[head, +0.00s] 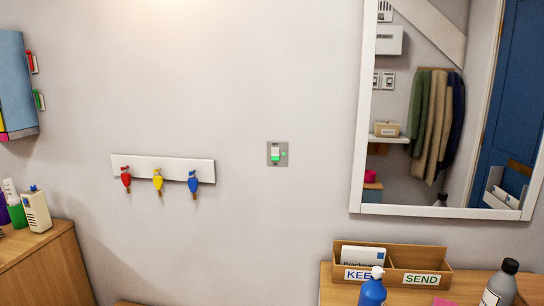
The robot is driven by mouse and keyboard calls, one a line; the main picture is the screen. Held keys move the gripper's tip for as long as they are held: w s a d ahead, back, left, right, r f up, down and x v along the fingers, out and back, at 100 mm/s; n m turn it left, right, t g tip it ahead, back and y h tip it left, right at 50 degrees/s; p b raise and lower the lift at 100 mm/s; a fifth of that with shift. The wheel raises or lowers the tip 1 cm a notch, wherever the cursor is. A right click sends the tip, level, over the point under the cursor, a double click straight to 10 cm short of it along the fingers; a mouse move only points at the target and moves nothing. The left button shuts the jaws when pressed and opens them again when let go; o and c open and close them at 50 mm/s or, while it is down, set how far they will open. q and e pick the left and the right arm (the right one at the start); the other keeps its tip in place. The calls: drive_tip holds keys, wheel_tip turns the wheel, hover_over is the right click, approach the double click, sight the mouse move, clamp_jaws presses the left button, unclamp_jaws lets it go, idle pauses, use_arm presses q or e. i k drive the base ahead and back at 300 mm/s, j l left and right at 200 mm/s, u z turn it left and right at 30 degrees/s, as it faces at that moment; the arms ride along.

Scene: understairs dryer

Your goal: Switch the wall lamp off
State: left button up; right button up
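A small grey wall switch plate (286,154) is on the white wall near the middle of the head view. Its white rocker (275,153) shows a green patch at the lower end, and a small green light glows on the plate's right side. A warm glow (185,6) brightens the wall at the top edge; the lamp itself is out of view. Neither of my grippers is in view.
A white rail (140,163) with red, yellow and blue hooks is left of the switch. A white-framed mirror (369,110) hangs at the right. Below it, a wooden KEEP/SEND box (432,266) and bottles (500,287) stand on a surface. A cabinet (45,265) is lower left.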

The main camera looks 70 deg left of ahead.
sight(274, 151)
drive_tip(key=u, duration=2.3)
